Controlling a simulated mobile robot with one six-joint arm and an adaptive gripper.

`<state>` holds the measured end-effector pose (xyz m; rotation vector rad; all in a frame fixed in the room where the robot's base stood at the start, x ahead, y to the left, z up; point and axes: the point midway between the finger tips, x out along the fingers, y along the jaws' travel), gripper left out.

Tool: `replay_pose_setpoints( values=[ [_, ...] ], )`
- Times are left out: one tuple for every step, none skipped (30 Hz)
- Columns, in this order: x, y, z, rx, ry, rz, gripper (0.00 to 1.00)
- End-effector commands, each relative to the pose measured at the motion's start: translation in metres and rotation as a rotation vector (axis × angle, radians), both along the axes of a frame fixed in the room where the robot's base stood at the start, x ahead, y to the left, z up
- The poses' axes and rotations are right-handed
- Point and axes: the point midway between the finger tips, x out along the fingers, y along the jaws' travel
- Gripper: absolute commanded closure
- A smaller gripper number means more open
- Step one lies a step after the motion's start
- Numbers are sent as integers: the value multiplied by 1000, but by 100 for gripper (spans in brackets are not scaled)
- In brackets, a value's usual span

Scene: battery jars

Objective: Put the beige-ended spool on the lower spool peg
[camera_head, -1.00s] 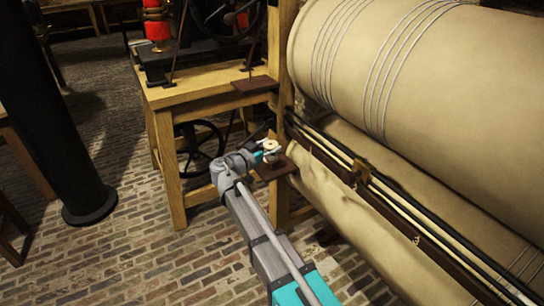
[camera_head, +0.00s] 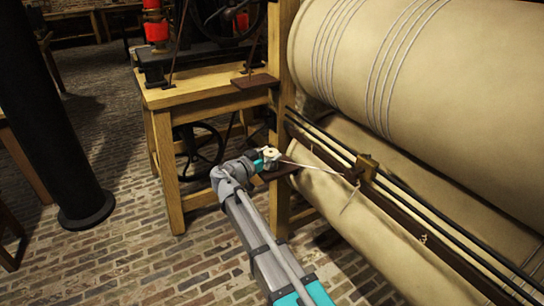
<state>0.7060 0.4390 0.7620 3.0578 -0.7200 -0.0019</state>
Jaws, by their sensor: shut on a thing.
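The beige-ended spool (camera_head: 271,153) is small and pale at the end of my arm. My gripper (camera_head: 262,158) is shut on it, and the jaws partly cover it. A small brown shelf (camera_head: 279,173) on the wooden post lies right under and beside the spool. The spool hides the spot where a lower peg could stand, so I cannot tell whether the spool is around a peg or above it. A higher brown shelf (camera_head: 256,83) on the same post carries a thin upright peg (camera_head: 249,68).
A pale thread (camera_head: 315,167) runs from beside the spool to a brass carriage (camera_head: 367,167) on the rails. Large beige rollers (camera_head: 430,70) fill the right. A wooden bench (camera_head: 205,95) stands behind, a black column (camera_head: 70,130) at left. Brick floor (camera_head: 150,260) is open at lower left.

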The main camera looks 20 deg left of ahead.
Motion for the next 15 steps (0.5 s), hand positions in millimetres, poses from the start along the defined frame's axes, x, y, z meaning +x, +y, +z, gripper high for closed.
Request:
replay_pose_setpoints(
  values=[
    [0, 0, 0, 0, 0, 0, 69],
    [0, 0, 0, 0, 0, 0, 69],
    [0, 0, 0, 0, 0, 0, 69],
    [0, 0, 0, 0, 0, 0, 69],
    [0, 0, -1, 0, 0, 0, 69],
    [0, 0, -2, 0, 0, 0, 69],
    [0, 0, -3, 0, 0, 0, 69],
    [0, 0, -4, 0, 0, 0, 69],
    [0, 0, -4, 0, 0, 0, 31],
    [0, 0, -3, 0, 0, 0, 25],
    [0, 0, -3, 0, 0, 0, 20],
    [0, 0, -3, 0, 0, 0, 12],
    [0, 0, -3, 0, 0, 0, 7],
    [0, 0, -3, 0, 0, 0, 1],
    [0, 0, -3, 0, 0, 0, 0]
  ],
)
